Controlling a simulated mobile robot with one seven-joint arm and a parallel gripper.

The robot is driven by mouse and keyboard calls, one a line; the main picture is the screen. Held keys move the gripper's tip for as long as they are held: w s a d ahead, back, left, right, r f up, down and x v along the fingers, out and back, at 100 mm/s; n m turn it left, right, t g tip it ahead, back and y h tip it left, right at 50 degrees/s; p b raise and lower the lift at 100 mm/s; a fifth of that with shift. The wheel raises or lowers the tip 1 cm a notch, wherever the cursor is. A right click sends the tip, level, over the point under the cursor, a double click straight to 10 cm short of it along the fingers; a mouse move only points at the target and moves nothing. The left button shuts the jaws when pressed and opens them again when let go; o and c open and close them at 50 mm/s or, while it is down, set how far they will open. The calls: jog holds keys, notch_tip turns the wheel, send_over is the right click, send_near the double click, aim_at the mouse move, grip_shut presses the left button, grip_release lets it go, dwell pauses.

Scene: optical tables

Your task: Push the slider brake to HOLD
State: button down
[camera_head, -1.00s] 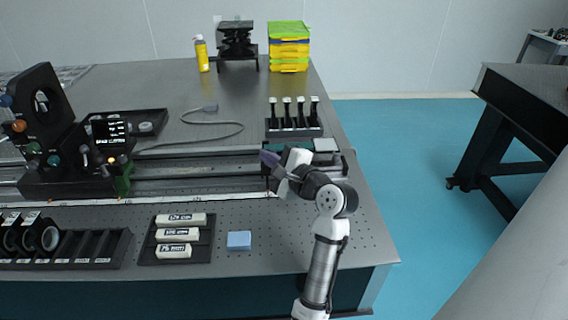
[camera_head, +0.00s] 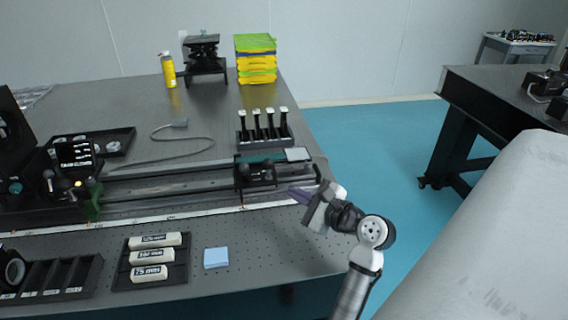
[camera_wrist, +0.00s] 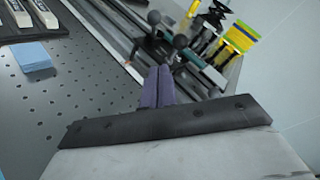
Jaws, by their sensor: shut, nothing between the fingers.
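The slider (camera_head: 256,173) is a dark carriage with round knobs, near the right end of the long rail (camera_head: 150,190). In the wrist view, two dark ball knobs, a nearer one (camera_wrist: 180,41) and a farther one (camera_wrist: 154,18), stand beyond the fingertips. I cannot tell which part is the brake, and no HOLD mark is readable. My gripper (camera_head: 291,193) has its purple fingers shut and empty, just right of and in front of the slider, with a visible gap. The fingers also show in the wrist view (camera_wrist: 158,72), pointing toward the rail.
A blue block (camera_head: 216,257) and a rack of white labelled bars (camera_head: 150,285) lie in front of the rail. A holder with several white-topped posts (camera_head: 265,130) stands behind it. The table's right edge runs close beside my arm.

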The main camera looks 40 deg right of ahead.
jog(key=p, duration=0.2)
send_near(244, 170)
jog(key=w+d+f, duration=0.3)
jog(key=w+f, duration=0.1)
jog(key=shift+w+a+r+p, duration=0.3)
jog(key=shift+w+a+r, duration=0.1)
jog(key=shift+w, duration=0.25)
jog(key=shift+w+a+r+p, duration=0.3)
jog(key=shift+w+r, duration=0.15)
jog(key=shift+w, duration=0.25)
jog(key=shift+d+r, duration=0.1)
jog(key=shift+d, duration=0.05)
jog(key=shift+w+a, duration=0.1)
jog(key=shift+a, duration=0.1)
